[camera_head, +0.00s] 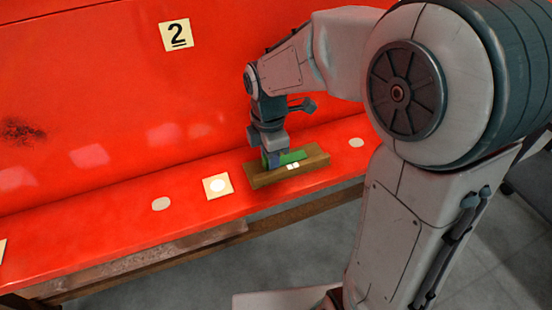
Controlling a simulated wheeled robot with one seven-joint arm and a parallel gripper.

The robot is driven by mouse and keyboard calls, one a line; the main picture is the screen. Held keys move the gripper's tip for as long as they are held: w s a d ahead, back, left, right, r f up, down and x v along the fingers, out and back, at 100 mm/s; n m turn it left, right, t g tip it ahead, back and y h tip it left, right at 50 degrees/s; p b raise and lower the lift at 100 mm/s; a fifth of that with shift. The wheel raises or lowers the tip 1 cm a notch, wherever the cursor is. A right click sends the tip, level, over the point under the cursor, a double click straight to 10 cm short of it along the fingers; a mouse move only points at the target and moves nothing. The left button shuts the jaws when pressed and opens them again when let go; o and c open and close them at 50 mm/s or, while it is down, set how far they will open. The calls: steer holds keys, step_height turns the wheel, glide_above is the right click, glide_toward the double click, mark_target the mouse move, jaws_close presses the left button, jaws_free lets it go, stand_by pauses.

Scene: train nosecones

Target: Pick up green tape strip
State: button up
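The green tape strip (292,157) lies on top of a brown wooden block (316,160) on the red ledge. My gripper (274,160) points down at the left part of the strip, with its fingertips at or very near it. The fingers are small and partly merged with the green strip in this view. I cannot tell whether they are open or shut, or whether they touch the strip. Small white marks (293,166) show on the block just in front of the strip.
A cream square with a white disc (218,186) lies left of the block. Pale round spots lie farther left (161,203) and right (356,142). Grey floor is below.

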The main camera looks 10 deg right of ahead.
steer(key=c, duration=0.7)
steer(key=shift+r, duration=0.1)
